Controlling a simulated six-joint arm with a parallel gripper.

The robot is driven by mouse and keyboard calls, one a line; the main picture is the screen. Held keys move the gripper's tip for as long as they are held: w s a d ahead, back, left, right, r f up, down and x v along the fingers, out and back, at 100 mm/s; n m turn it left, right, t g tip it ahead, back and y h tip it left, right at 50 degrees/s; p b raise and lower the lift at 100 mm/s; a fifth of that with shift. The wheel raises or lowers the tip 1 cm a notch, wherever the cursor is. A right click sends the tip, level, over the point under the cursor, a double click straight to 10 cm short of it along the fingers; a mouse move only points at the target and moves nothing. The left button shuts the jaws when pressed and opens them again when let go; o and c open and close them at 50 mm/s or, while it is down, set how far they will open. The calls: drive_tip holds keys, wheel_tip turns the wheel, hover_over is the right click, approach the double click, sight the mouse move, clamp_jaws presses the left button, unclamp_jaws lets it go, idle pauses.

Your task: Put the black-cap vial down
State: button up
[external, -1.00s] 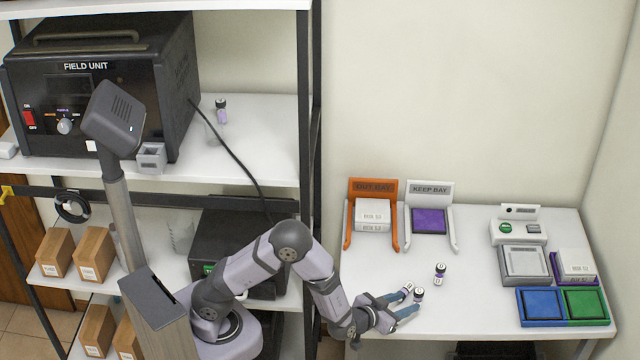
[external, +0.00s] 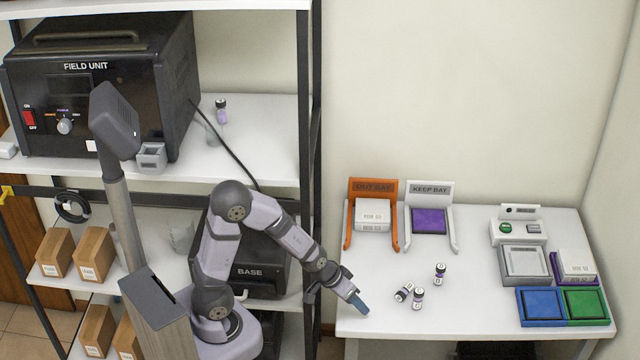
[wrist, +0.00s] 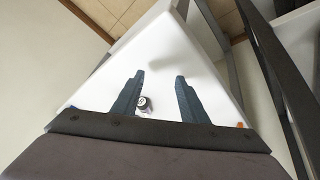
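Three small black-capped vials are close together on the white table in the external view. One vial (external: 439,273) stands upright at the back. Another vial (external: 417,298) stands in front of it. A third vial (external: 403,293) beside that one is tilted or lying on its side. My gripper (external: 360,304) is left of them, near the table's left edge, apart from them. In the wrist view my gripper (wrist: 156,100) has its two fingers spread with nothing held between them. One dark-capped vial (wrist: 144,102) shows beside the left finger, partly hidden.
Another vial (external: 221,111) stands on the shelf by the field unit (external: 100,90). An orange bay (external: 350,225) and the keep bay (external: 453,230) are at the table's back. Blue (external: 541,321) and green (external: 606,318) trays are at right.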

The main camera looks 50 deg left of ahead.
drive_tip(key=s+a+r+g+y, duration=0.1)
drive_tip(key=s+a+g, duration=0.4)
drive_tip(key=s+a, duration=0.7)
drive_tip(key=shift+s+a+r+n+y, duration=0.25)
drive_tip(key=shift+s+y, duration=0.25)
drive_tip(key=shift+s, duration=0.65)
drive_tip(key=shift+o, duration=0.8)
drive_tip(key=shift+s+a, duration=0.1)
drive_tip(key=shift+s, duration=0.1)
